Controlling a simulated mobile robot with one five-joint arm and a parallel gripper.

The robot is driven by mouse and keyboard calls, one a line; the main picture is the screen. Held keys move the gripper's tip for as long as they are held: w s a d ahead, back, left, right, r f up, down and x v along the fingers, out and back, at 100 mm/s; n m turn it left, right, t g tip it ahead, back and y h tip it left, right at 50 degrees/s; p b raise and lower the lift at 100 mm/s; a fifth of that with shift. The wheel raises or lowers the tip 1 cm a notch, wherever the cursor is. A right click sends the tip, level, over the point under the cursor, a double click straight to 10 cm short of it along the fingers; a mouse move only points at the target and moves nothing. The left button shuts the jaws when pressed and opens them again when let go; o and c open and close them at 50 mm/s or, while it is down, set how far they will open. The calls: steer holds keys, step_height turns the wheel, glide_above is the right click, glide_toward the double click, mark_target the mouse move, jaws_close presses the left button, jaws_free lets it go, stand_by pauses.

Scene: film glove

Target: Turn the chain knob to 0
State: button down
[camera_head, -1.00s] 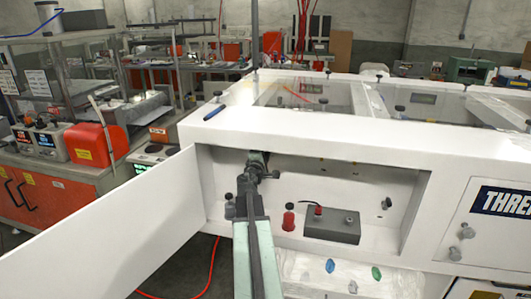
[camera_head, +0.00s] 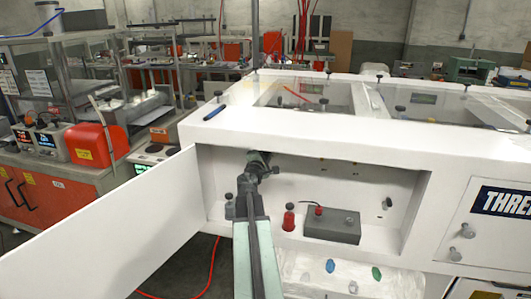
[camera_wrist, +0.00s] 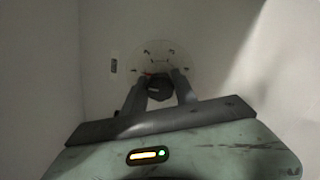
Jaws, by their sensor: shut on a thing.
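In the wrist view, the dark round chain knob (camera_wrist: 159,89) sits in front of a pale round dial plate (camera_wrist: 158,58) with small dark marks and a short red mark near the knob. The marks are too small to read. My gripper (camera_wrist: 160,80) has one finger on each side of the knob and is shut on it. In the head view, my gripper (camera_head: 258,163) reaches into the white open compartment (camera_head: 340,172) at its back left. The knob is hidden there behind my gripper and arm.
An open white door panel (camera_head: 110,222) stands left of my arm. A red knob-like part (camera_head: 288,217) and a grey box (camera_head: 332,226) with a red top piece are inside the compartment to the right. A blue pen (camera_head: 215,112) lies on the top frame.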

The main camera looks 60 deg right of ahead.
steer(key=c, duration=1)
jaws_free()
steer(key=shift+a, duration=0.1)
steer(key=v, duration=0.7)
steer(key=shift+a, duration=0.3)
steer(key=shift+s, duration=0.1)
